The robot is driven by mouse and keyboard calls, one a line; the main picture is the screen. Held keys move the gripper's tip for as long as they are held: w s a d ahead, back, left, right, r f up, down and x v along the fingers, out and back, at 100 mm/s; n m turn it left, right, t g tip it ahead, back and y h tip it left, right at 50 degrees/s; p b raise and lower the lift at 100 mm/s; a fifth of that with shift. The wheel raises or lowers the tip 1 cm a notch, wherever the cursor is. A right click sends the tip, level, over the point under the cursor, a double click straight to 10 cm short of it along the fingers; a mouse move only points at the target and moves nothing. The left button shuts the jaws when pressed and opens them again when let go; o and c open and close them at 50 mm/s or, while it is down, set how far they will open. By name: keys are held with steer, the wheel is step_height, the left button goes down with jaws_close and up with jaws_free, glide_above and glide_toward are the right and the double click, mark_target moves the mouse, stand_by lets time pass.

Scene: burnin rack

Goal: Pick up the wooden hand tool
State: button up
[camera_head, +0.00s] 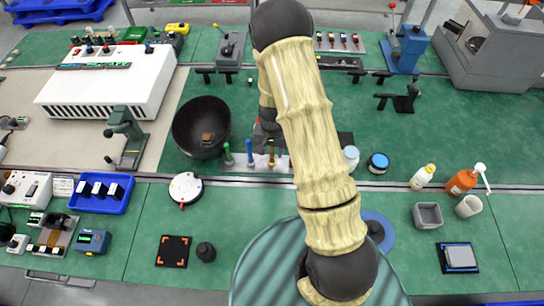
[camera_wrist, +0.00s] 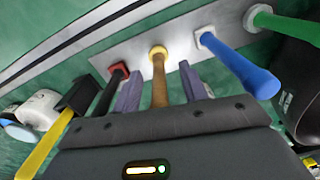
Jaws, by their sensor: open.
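The wooden hand tool (camera_wrist: 159,88) has a brown handle and a tan collar. In the wrist view it stands between the two grey-purple fingers of my gripper (camera_wrist: 163,88), which is open around it with a gap visible on each side. The tool's collar end meets a pale metal plate (camera_wrist: 136,52). In the head view the wooden tool (camera_head: 271,158) shows just left of my arm, with part of my gripper above it; the arm hides much of the gripper.
A blue tool (camera_wrist: 238,65) and a green tool (camera_wrist: 285,25) stand to the right in the wrist view. A black tool with a red collar (camera_wrist: 112,88) and a yellow-handled tool (camera_wrist: 45,145) are left. A black bowl (camera_head: 190,138) stands close by in the head view.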

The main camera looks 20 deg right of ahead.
stand_by(0.3)
jaws_close()
steer(key=shift+r, duration=0.15)
step_height(320, 180, up, 10)
steer(key=shift+f+b, duration=0.1)
steer(key=shift+b, duration=0.7)
